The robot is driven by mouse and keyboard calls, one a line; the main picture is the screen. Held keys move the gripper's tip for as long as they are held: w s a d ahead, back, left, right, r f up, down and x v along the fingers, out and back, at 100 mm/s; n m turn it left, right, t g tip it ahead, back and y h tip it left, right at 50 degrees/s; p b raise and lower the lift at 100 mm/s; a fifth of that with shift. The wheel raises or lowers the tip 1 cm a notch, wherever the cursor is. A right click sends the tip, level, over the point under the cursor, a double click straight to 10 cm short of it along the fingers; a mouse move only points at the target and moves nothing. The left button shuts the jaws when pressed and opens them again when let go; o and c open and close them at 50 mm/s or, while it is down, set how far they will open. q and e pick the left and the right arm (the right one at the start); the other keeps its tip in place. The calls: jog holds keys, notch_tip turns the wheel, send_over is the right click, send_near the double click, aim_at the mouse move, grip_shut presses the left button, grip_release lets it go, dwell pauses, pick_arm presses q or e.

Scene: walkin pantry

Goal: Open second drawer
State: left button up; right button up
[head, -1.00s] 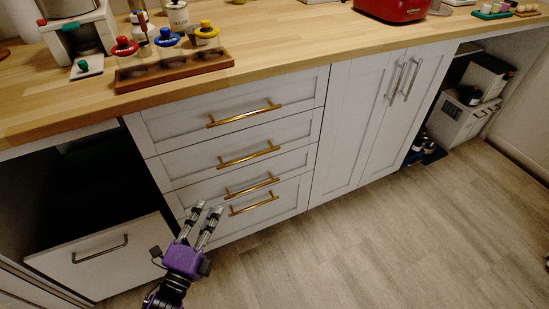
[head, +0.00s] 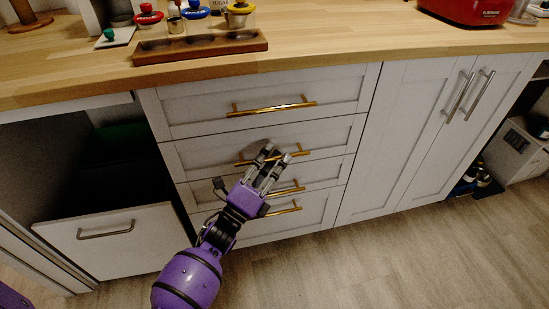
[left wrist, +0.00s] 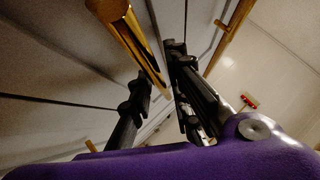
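The second drawer (head: 205,154) from the top is white and shut, with a gold bar handle (head: 246,161). My left gripper (head: 275,154) is in front of this drawer, its two fingers apart and its tips over the middle of the handle. In the left wrist view, a gold bar (left wrist: 125,32) runs down towards the gap between the open fingers (left wrist: 160,65). I cannot tell whether the fingers touch it. My right gripper is not in view.
The top drawer (head: 200,107) is shut above, with its own gold handle (head: 272,109). Lower drawers are shut below. A wooden counter (head: 340,45) overhangs them, bearing a brown tray (head: 200,48). A white bin front (head: 110,245) stands at left. The floor is clear.

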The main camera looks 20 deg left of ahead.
pick_arm(q)
jog(key=shift+w+r, duration=0.1)
jog(key=shift+w, duration=0.05)
grip_shut()
jog(key=shift+d, duration=0.1)
